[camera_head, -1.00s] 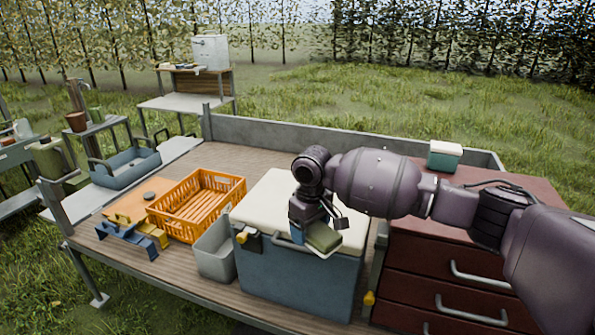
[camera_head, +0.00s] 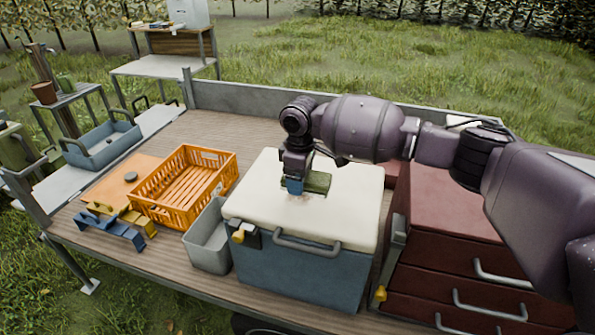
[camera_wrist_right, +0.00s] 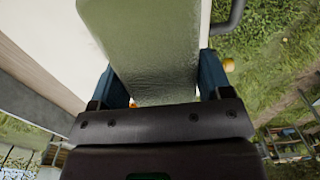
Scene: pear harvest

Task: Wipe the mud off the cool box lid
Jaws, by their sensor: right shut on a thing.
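The cool box (camera_head: 300,280) has a blue-grey body and a cream lid (camera_head: 345,215), which is shut. A faint brownish smear (camera_head: 298,198) shows on the lid just in front of my right gripper (camera_head: 296,186). The right gripper points down over the middle of the lid, shut on a green sponge (camera_head: 319,183). The sponge is at or just above the lid; contact is hard to tell. In the right wrist view the sponge (camera_wrist_right: 145,45) sits between the blue fingers, with the cream lid (camera_wrist_right: 45,40) beside it. My left gripper is not in view.
A grey bin (camera_head: 208,240) and an orange crate (camera_head: 185,188) stand left of the cool box. A red drawer cabinet (camera_head: 450,215) stands close on its right. Blue and yellow tools (camera_head: 115,230) lie at the deck's front left.

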